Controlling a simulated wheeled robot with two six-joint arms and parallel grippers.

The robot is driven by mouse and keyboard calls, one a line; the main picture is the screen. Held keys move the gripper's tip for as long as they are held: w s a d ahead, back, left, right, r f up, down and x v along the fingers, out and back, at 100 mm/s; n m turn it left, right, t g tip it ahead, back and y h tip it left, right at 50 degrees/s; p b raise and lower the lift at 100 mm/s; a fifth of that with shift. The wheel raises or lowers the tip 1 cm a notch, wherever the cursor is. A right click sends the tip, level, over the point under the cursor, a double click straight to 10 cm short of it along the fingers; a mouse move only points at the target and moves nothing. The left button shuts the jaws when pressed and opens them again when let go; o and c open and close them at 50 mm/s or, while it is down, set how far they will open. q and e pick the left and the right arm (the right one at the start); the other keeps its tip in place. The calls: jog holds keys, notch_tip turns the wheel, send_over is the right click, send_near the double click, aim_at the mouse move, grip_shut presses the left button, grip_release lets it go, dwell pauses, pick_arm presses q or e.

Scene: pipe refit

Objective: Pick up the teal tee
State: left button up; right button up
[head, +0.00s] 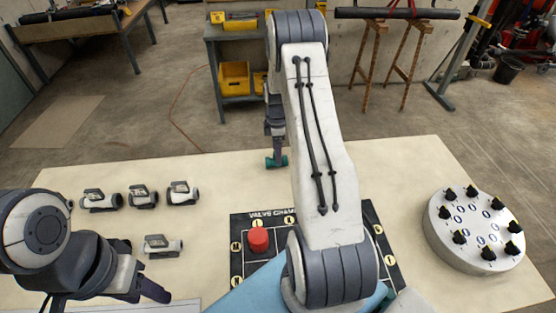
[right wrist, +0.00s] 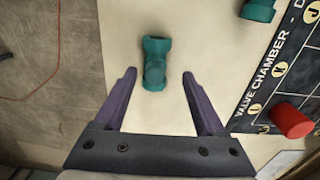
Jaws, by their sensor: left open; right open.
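A teal tee (right wrist: 154,63) lies on the pale tabletop in the right wrist view, just beyond and between the fingertips of my right gripper (right wrist: 158,80). That gripper is open, with nothing between its fingers. In the head view the tee (head: 277,162) shows right at the tip of my right gripper (head: 277,152), near the table's back edge. A second teal piece (right wrist: 259,9) is cut off at the top edge of the right wrist view. My left gripper (head: 115,288) is open and empty at the front left.
Several grey-white valve fittings (head: 143,196) stand on the left of the table. A dark valve chamber board (head: 237,262) with a red cap (head: 258,239) lies mid-table, partly hidden by my right arm. A round dial unit (head: 474,232) stands at the right.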

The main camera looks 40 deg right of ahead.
jog(key=f, duration=0.2)
jog(key=f+p, duration=0.1)
jog(key=f, duration=0.1)
jog(key=shift+w+d+f+p, duration=0.1)
jog(key=shift+w+d+p, duration=0.1)
jog(key=shift+p, duration=0.1)
jog(key=shift+f, duration=0.4)
jog(key=shift+c, duration=0.3)
grip_shut()
jog(key=shift+r, duration=0.1)
